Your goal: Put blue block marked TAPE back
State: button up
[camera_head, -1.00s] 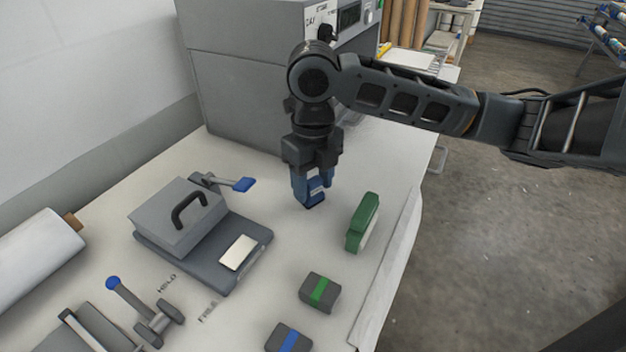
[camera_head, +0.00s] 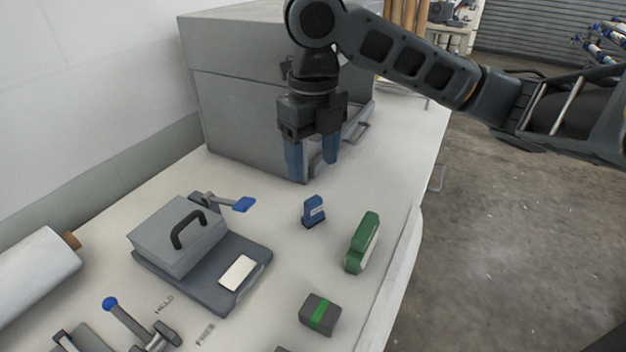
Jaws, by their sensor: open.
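The blue block (camera_head: 314,211) stands upright on the white table, with a small pale label on its side that is too small to read. My gripper (camera_head: 312,172) is above and behind it, pointing down. Its two blue fingers are spread apart with nothing between them. The fingers are clear of the block.
A green and white block (camera_head: 362,243) stands to the right of the blue block. A grey block with a green band (camera_head: 320,313) lies nearer. A grey press with a black handle (camera_head: 178,236) and blue-tipped lever is at left. A large grey machine (camera_head: 245,110) stands behind.

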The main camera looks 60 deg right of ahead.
jog(key=shift+r, duration=1.2)
